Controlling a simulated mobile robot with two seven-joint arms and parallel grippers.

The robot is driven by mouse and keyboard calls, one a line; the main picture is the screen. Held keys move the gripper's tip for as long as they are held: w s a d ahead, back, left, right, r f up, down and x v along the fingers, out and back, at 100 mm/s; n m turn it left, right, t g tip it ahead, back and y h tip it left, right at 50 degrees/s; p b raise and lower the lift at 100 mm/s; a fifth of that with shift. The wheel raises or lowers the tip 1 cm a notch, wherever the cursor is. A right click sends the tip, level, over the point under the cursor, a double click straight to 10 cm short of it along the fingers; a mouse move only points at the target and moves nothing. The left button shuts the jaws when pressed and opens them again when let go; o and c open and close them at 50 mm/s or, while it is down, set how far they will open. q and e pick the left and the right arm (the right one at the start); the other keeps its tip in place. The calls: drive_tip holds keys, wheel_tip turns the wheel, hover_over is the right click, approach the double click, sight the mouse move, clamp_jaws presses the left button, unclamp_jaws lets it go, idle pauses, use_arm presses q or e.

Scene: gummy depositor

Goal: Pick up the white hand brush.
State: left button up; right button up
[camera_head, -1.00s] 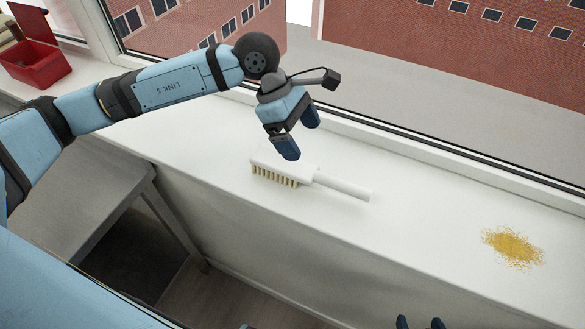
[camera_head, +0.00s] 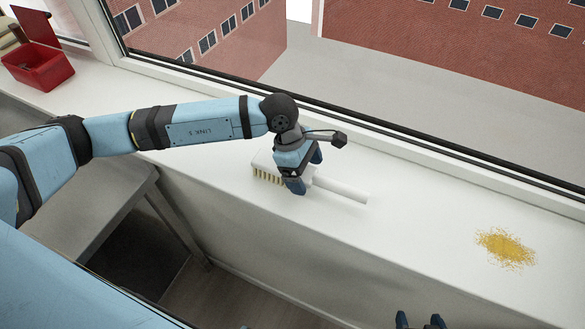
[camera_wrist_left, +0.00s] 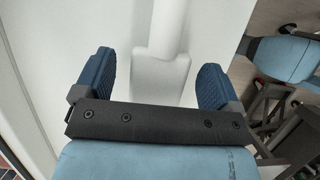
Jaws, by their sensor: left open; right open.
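The white hand brush (camera_head: 340,190) lies on the white window sill, its yellowish bristles at the left and its handle pointing right. My left gripper (camera_head: 306,174) is down over the brush, near where the head meets the handle, and hides that part. In the left wrist view the brush (camera_wrist_left: 161,70) lies between the two blue fingers of my left gripper (camera_wrist_left: 153,82), with a gap on each side. My left gripper is open. My right gripper (camera_head: 420,320) shows only its fingertips at the bottom edge, apart and empty.
A patch of yellow crumbs (camera_head: 506,248) lies on the sill (camera_head: 420,230) to the right. A red open box (camera_head: 40,68) stands at the far left. The window frame runs behind the sill. A grey table (camera_head: 100,190) is below at the left.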

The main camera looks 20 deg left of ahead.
sight(310, 174)
use_arm(q)
drive_tip(key=x, duration=0.2)
drive_tip(key=shift+d+f, duration=0.15)
drive_tip(key=shift+f, duration=0.1)
drive_tip(key=c, duration=1.1)
use_arm(e)
drive_tip(key=shift+w+r, duration=0.1)
drive_tip(key=shift+r, duration=0.4)
use_arm(q)
drive_tip(key=shift+r, duration=0.1)
wheel_tip(310, 174, up, 20)
drive_tip(key=b, duration=0.3)
use_arm(e)
drive_tip(key=shift+f, duration=1.7)
